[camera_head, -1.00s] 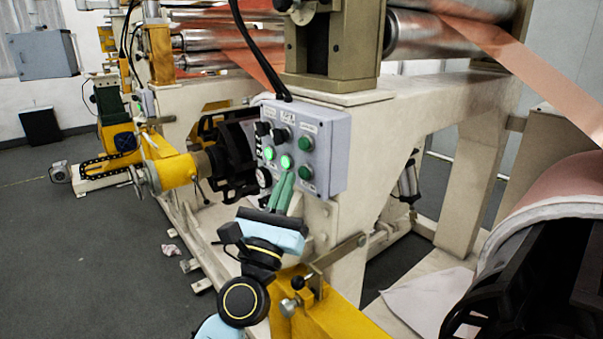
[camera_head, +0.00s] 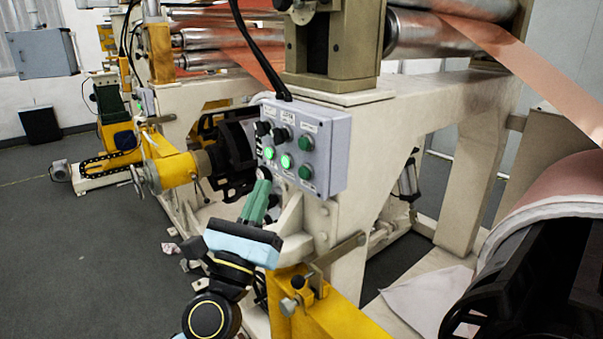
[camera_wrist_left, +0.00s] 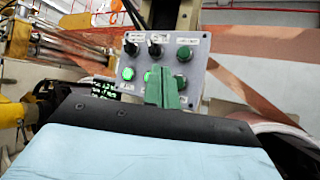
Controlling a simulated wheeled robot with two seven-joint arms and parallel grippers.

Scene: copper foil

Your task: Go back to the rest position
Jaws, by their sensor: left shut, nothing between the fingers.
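My left gripper (camera_head: 258,196) has green fingers that are shut with nothing between them. In the head view it is below and to the left of the grey control box (camera_head: 318,150), apart from it. The box carries dark knobs on top and green buttons below; two of the buttons glow. In the left wrist view the green fingers (camera_wrist_left: 162,90) point at the box (camera_wrist_left: 195,65) and cover part of its lower row. My right gripper is not in view.
A yellow beam (camera_head: 345,318) with a clamp lies close to the right of my left arm. A copper foil roll (camera_head: 560,190) is at the far right. The cream machine frame (camera_head: 440,100) stands behind. Open grey floor (camera_head: 80,250) lies to the left.

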